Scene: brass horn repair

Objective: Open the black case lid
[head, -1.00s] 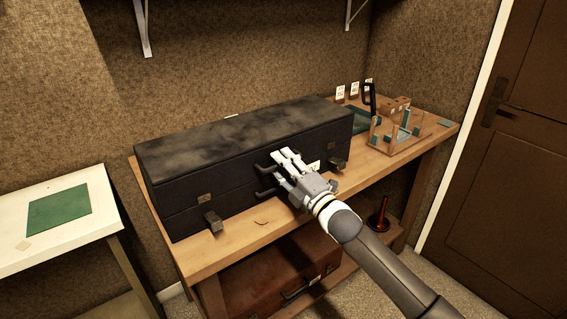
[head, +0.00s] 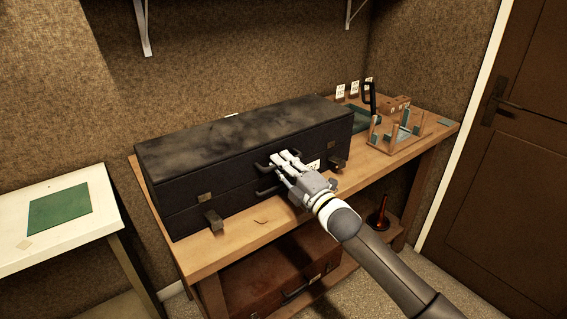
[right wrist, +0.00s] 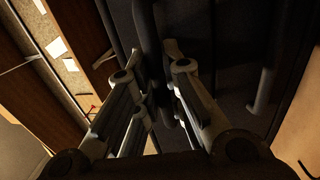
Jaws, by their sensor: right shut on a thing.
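The black case (head: 225,170) lies on the wooden workbench, and its lid (head: 240,132) is down. Its front has an upper handle (head: 262,166) and a lower handle (head: 264,191). Metal latches (head: 213,220) stick out low on the front, the second one (head: 337,164) toward the right end. My right gripper (head: 284,157) is at the case front, shut on the upper handle, and its fingers hide part of it. In the right wrist view the dark handle bar (right wrist: 148,35) runs between the fingers. My left gripper is not in view.
The wooden bench (head: 262,226) holds a small wooden stand (head: 400,140) and labels right of the case. A brown case (head: 265,275) sits on the shelf below. A white table (head: 75,232) with a green mat (head: 60,210) stands left. The wall is close behind the case.

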